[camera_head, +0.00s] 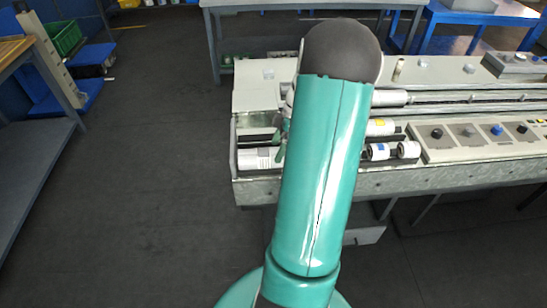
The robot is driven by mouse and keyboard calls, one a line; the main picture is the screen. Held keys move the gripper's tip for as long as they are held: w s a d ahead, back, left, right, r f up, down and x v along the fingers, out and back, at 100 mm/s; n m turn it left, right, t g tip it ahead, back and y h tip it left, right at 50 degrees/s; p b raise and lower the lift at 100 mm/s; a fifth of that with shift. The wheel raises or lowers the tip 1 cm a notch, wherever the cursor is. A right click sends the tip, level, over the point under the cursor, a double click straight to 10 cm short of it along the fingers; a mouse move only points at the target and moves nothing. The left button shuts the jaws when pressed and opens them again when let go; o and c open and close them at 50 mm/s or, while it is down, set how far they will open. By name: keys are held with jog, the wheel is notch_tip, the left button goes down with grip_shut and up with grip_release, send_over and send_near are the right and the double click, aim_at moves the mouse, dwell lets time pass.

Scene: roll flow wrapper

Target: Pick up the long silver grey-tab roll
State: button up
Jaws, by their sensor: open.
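A long silver roll with a grey tab (258,158) lies in the tray at the left front of the wrapper machine. Its right part is hidden behind my teal arm. My gripper (281,137) is mostly hidden behind the arm. A small teal part of it shows just left of the arm, above the roll's right part. I see nothing held, and I cannot tell whether it touches the roll.
The wrapper machine (450,179) spans the right side. Right of my arm lie a yellow-tab roll (380,127), a blue-tab roll (378,151) and another white roll (408,149). A knob panel (470,143) sits farther right. Dark floor is clear at left, beside a workbench (40,150).

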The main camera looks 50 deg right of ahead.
jog(key=x, duration=0.2)
jog(key=shift+a+f, duration=0.15)
jog(key=shift+f, duration=0.15)
jog(key=shift+r, duration=0.1)
jog(key=c, duration=1.6)
jog(key=shift+c, duration=0.2)
